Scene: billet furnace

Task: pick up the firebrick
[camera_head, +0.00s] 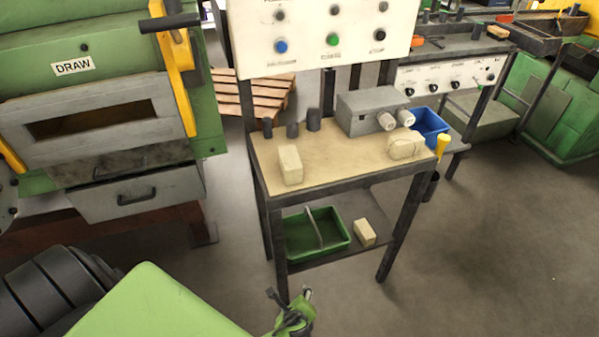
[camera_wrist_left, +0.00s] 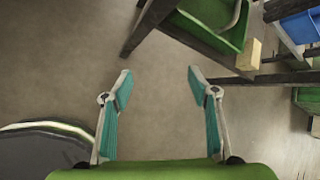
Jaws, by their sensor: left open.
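One cream firebrick-like block (camera_head: 290,165) stands at the left of the small table's top (camera_head: 340,165). A second, with dark lines like cracks on it (camera_head: 405,146), lies at the right of the top. A third pale block (camera_head: 364,233) sits on the lower shelf beside a green tray (camera_head: 335,243); it also shows in the left wrist view (camera_wrist_left: 249,54). I cannot tell which one the task means. My left gripper (camera_head: 290,305) is low in front of the table, apart from every block. Its jaws (camera_wrist_left: 159,80) are open and empty over the floor. My right gripper is not visible.
The green furnace (camera_head: 110,90) stands left. Floor at front right is clear.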

